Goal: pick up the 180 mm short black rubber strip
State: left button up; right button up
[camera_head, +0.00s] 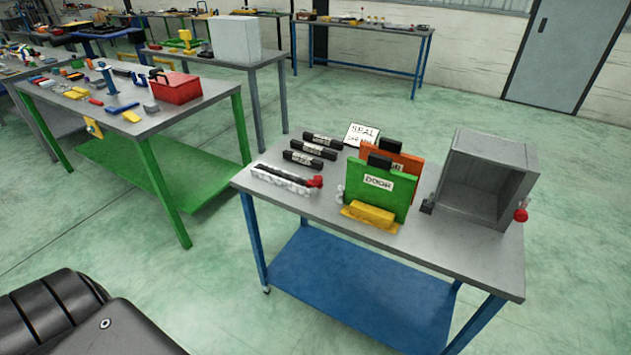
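Several dark strip-like pieces lie at the left end of the blue-legged table (440,240). Three black pieces with white labels lie in a row: a back one (323,140), a middle one (313,150) and a front one (302,160). Their labels are too small to read, so I cannot tell which is the 180 mm short strip. A long dark strip (285,178) lies in front of them on a white, uneven piece, with a red part (315,182) at its right end. Neither of my grippers is in view.
A green DOOR panel (378,190), an orange panel (402,165), a yellow block (370,215), a SEAL sign (361,134) and an open grey box (485,180) share the table. A green-legged table (150,122) with tools stands left. Open floor (215,265) lies in front.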

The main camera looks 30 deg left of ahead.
aim_at(310, 162)
jog(key=u, duration=2.4)
jog(key=i, duration=2.75)
jog(key=z, duration=3.6)
